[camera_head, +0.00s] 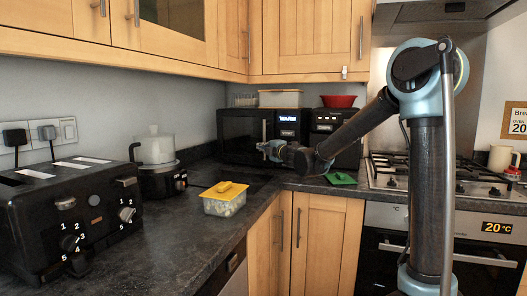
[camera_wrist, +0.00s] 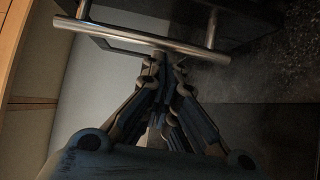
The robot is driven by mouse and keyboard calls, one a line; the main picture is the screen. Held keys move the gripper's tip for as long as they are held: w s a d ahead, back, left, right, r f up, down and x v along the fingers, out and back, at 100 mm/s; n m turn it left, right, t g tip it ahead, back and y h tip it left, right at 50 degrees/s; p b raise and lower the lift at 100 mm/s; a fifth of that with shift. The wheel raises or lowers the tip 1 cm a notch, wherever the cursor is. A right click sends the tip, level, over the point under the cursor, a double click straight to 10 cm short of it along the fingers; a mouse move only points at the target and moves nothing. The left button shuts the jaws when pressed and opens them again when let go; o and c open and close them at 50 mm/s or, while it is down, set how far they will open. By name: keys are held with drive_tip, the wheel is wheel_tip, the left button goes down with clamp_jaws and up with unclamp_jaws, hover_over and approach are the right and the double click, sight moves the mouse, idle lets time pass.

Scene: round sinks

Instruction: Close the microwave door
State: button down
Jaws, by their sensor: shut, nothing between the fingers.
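The black microwave (camera_head: 240,127) stands in the back corner of the counter, its lit display (camera_head: 289,119) facing out. Its door front looks flush or nearly so; I cannot tell whether a gap is left. The door's upright metal handle (camera_head: 264,130) also shows in the wrist view as a long silver bar (camera_wrist: 130,40) on two posts. My gripper (camera_head: 262,147) is in front of the door by the handle's lower part. In the wrist view my gripper (camera_wrist: 160,62) is shut and empty, fingertips at the bar; contact is unclear.
A second black appliance (camera_head: 323,122) with a red bowl (camera_head: 339,101) on top stands right of the microwave. A lidded container (camera_head: 225,203), a kettle-like pot (camera_head: 154,147) and a toaster (camera_head: 85,215) occupy the left counter. The hob (camera_head: 440,178) is on the right.

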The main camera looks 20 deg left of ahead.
drive_tip(key=shift+w, duration=0.2)
drive_tip(key=w, duration=0.1)
drive_tip(key=w+d, duration=0.1)
drive_tip(key=w, duration=0.1)
drive_tip(key=shift+w+d, duration=0.2)
idle(0.3)
